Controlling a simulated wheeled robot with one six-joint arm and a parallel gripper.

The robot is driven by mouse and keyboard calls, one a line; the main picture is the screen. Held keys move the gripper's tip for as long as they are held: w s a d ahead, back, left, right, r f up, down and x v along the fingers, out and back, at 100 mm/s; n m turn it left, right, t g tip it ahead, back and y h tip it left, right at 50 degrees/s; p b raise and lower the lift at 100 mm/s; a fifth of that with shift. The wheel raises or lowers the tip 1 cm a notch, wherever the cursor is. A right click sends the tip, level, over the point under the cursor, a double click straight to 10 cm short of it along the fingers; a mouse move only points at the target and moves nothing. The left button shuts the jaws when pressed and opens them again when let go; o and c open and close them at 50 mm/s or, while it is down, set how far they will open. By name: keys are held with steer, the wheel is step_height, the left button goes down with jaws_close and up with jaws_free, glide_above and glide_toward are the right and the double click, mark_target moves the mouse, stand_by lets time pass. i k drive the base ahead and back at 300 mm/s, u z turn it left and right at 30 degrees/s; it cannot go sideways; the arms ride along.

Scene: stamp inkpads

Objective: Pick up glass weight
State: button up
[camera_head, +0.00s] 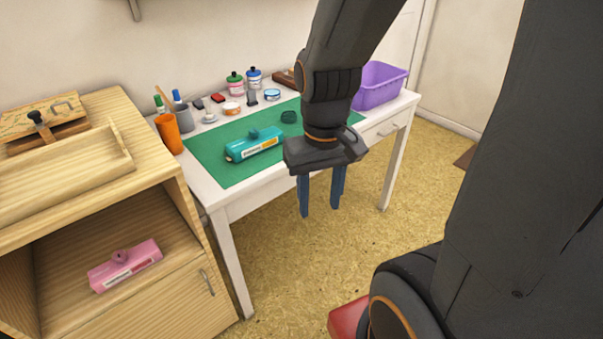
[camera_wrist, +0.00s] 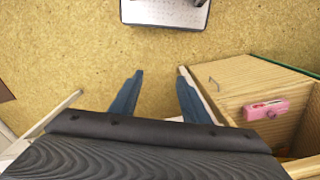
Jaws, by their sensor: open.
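In the wrist view my gripper (camera_wrist: 160,76) is open, with bare floor between the fingers. It is apart from the dark object and holds nothing. My arm covers part of the mat's right side.
A teal bottle-like item (camera_head: 255,147) lies on the mat. Orange cup (camera_head: 169,133), jars and small pads stand along the back. A purple bin (camera_head: 379,86) is at the right end. A wooden cabinet (camera_head: 190,265) at left holds a pink item (camera_head: 124,265).

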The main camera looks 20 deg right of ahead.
mark_target(288, 117)
steer(key=z, duration=0.25)
steer(key=i, duration=0.45)
steer(key=z, duration=0.75)
steer(key=i, duration=0.8)
steer(key=z, duration=0.05)
